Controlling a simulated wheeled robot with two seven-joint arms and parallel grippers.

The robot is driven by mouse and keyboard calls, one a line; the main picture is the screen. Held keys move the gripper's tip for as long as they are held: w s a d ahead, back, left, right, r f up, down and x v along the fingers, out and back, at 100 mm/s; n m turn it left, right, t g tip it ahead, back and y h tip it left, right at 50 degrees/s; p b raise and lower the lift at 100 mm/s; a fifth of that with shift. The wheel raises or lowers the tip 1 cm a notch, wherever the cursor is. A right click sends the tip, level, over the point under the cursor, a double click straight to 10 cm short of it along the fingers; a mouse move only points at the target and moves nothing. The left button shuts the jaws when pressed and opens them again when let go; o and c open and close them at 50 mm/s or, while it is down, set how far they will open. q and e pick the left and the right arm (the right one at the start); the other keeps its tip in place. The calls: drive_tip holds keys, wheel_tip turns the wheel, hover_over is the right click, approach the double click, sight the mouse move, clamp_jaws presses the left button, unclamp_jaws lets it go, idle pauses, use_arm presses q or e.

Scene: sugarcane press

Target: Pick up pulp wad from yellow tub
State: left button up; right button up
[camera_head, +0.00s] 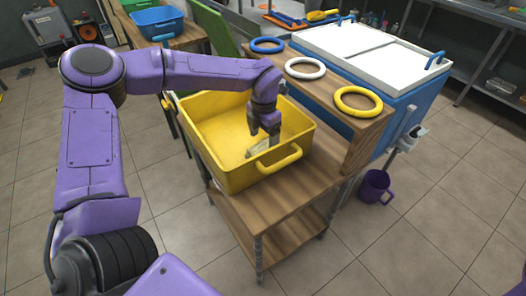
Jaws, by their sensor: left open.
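The yellow tub (222,118) stands on a wooden table, its yellow handle facing the front right. My left gripper (262,144) reaches down into the tub near that handle and is open. A small pale wad (259,147), likely the pulp wad, lies in the tub at the gripper's fingertips. The fingers partly hide it, and I cannot tell whether they touch it. My right gripper is not in view.
A wooden shelf (316,84) behind the tub holds a blue ring (267,45), a white ring (305,68) and a yellow ring (358,101). A blue and white cooler (400,105) stands behind. A purple mug (374,187) is on the floor. A blue tub (156,22) stands at the back left.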

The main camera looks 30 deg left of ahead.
sight(263, 147)
use_arm(q)
wheel_tip(263, 147, down, 5)
drive_tip(key=shift+a+r, duration=0.1)
drive_tip(key=shift+a, duration=0.05)
drive_tip(key=shift+s, duration=0.1)
drive_tip(key=c, duration=1.1)
